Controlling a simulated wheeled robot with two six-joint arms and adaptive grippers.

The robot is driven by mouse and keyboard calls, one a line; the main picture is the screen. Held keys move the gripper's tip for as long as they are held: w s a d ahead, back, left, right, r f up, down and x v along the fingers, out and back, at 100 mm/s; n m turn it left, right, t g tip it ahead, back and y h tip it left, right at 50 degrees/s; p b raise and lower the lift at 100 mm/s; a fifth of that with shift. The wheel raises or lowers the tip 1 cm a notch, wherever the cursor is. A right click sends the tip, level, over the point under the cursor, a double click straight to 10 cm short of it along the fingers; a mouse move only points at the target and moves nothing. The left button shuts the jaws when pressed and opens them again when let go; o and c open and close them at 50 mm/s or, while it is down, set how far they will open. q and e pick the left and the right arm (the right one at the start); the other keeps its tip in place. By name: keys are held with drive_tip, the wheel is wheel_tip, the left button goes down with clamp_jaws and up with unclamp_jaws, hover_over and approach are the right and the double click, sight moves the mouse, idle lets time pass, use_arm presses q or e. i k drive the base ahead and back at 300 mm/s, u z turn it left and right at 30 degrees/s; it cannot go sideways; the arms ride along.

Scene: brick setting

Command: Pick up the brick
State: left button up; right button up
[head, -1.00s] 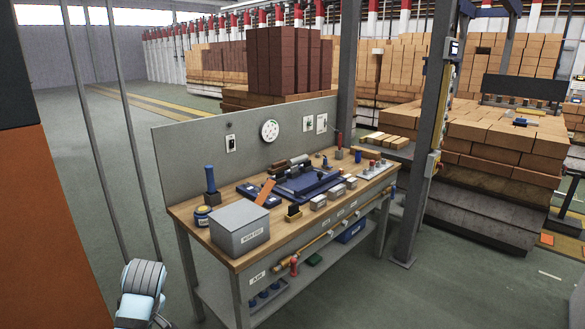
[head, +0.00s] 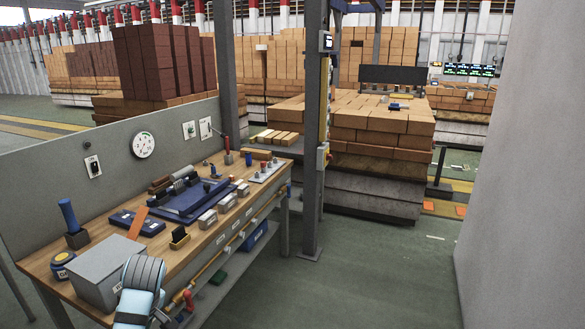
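Several stacks of bricks show in the head view. A pallet of orange-brown bricks (head: 385,118) stands behind the workbench, right of a grey post. A short row of lighter bricks (head: 277,138) lies at its left side. A tall stack of dark red bricks (head: 160,62) stands at the back left. Which single brick is meant, I cannot tell. A light blue and grey link of my arm shows at the bottom left, in front of the workbench. Neither gripper's fingertips are in view.
A wooden workbench (head: 205,222) with a grey box (head: 102,275), a blue fixture and small tools fills the left. A grey post (head: 313,150) stands at its right end. A plain wall (head: 530,170) closes the right side. Green floor (head: 375,270) between them is clear.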

sight(257, 155)
drive_tip(key=i, duration=4.9)
drive_tip(key=z, duration=0.1)
